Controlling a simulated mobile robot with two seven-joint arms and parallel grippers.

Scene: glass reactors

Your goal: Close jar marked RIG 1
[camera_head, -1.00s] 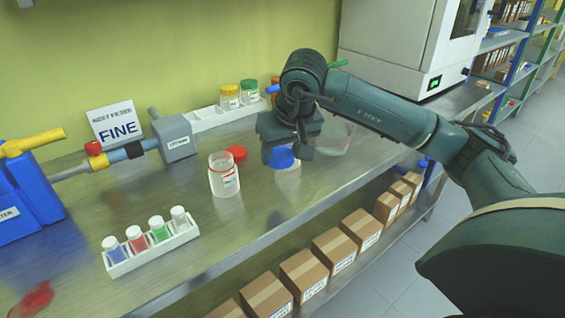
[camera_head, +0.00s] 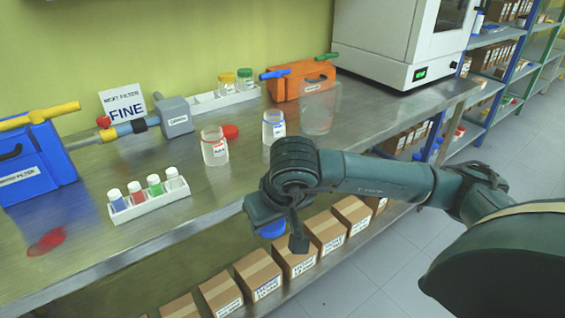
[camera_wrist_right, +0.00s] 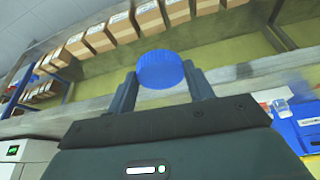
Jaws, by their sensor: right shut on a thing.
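My right gripper (camera_head: 270,222) is shut on a blue lid (camera_head: 272,230), held in front of the bench edge, above the lower shelf. In the right wrist view the blue lid (camera_wrist_right: 160,70) sits between the two fingers. A clear open jar with a blue-marked label (camera_head: 273,128) stands on the bench, behind and apart from the gripper. Another clear open jar with a red-marked label (camera_head: 214,148) stands to its left, with a red lid (camera_head: 229,131) lying just behind it. The label text is too small to read for RIG 1. My left gripper is not in view.
A clear beaker (camera_head: 318,110) stands right of the jars. A white rack with several small vials (camera_head: 148,202) is at the front left. An orange case (camera_head: 302,80) and a white machine (camera_head: 395,45) stand behind. Cardboard boxes (camera_head: 328,232) line the lower shelf.

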